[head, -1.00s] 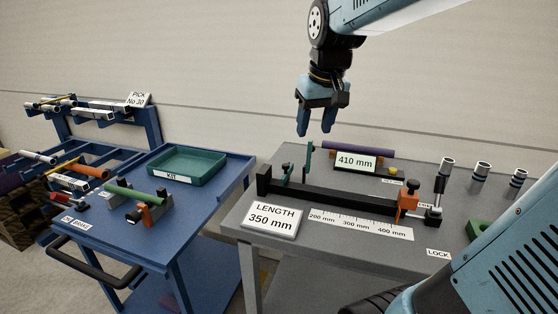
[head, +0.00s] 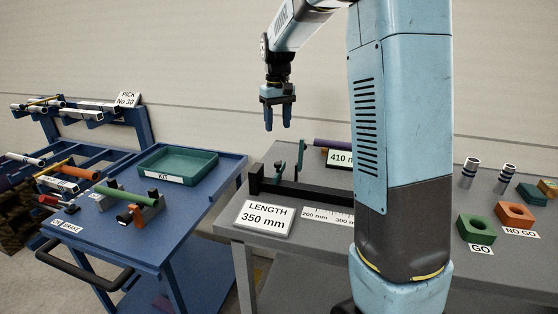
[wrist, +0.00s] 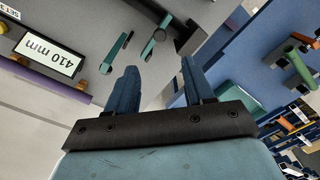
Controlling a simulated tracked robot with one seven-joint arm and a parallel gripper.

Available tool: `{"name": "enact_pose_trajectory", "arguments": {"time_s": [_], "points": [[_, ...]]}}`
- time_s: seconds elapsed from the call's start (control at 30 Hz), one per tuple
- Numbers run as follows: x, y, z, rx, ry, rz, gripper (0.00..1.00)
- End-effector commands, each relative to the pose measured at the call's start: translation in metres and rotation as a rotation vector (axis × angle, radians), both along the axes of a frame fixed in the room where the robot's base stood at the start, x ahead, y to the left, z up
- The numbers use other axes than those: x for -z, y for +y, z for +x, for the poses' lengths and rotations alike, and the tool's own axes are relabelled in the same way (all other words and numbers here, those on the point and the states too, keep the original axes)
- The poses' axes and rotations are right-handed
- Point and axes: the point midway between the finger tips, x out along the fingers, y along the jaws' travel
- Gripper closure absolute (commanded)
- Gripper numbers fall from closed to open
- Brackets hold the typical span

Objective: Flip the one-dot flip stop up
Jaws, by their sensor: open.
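Two teal lever-like pieces stand at the left end of a black rail fixture (head: 320,192) on the grey table: a taller upright one (head: 301,157) and a shorter one (head: 279,170). I cannot make out dots on either, so I cannot tell which is the one-dot flip stop. The wrist view shows a long teal lever (wrist: 117,50) and a shorter piece with a round end (wrist: 155,43), beyond the fingertips. My gripper (head: 278,125) is open and empty, above and slightly left of them, apart from both. It also shows in the wrist view (wrist: 158,72).
A "410 mm" sign (head: 339,158) and purple tube (head: 327,143) lie behind the rail. A "LENGTH 350 mm" sign (head: 264,217) lies in front. My arm hides the rail's right part. A blue cart with a green tray (head: 206,161) stands left.

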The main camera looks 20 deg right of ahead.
Motion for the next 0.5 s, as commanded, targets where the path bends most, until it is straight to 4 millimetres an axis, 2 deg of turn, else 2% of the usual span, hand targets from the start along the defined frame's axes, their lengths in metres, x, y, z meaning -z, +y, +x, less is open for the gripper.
{"name": "enact_pose_trajectory", "arguments": {"time_s": [0.17,0.5], "points": [[0.022,0.0,-0.001,0.0,0.004,0.0,0.48],[0.082,-0.001,-0.001,0.001,0.003,-0.001,0.48]]}}
